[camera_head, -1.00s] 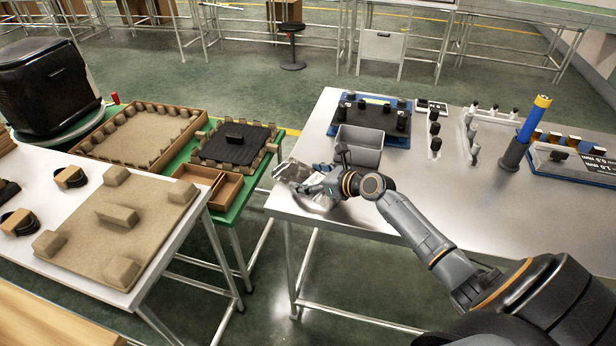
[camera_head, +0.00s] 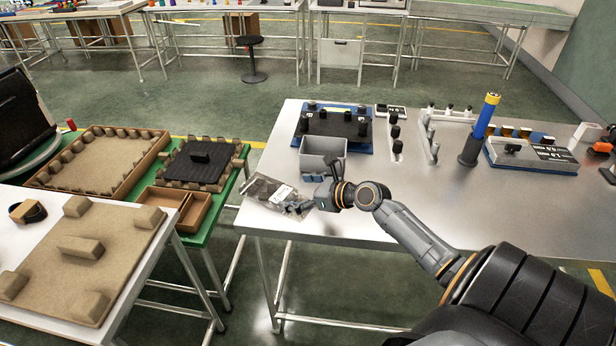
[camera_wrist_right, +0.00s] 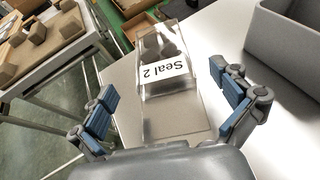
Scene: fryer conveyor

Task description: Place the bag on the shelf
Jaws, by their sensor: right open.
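The bag (camera_head: 268,192) is a clear, flat plastic packet with a white label. It lies at the left front corner of the metal table. In the right wrist view the bag (camera_wrist_right: 170,108) reads "Seal 2", upside down. My right gripper (camera_head: 308,199) is just right of the bag, low over the table. In the wrist view the open fingers of my right gripper (camera_wrist_right: 163,84) stand wide apart on either side of the bag, with gaps between. My left gripper is not in view. I cannot tell which surface is the shelf.
A grey bin (camera_head: 322,158) stands on the metal table (camera_head: 420,205) behind my right gripper. A blue-based black fixture (camera_head: 335,128) is behind it. Left of a floor gap, a green table holds a brown divided box (camera_head: 160,197) and cardboard trays. The table's middle is clear.

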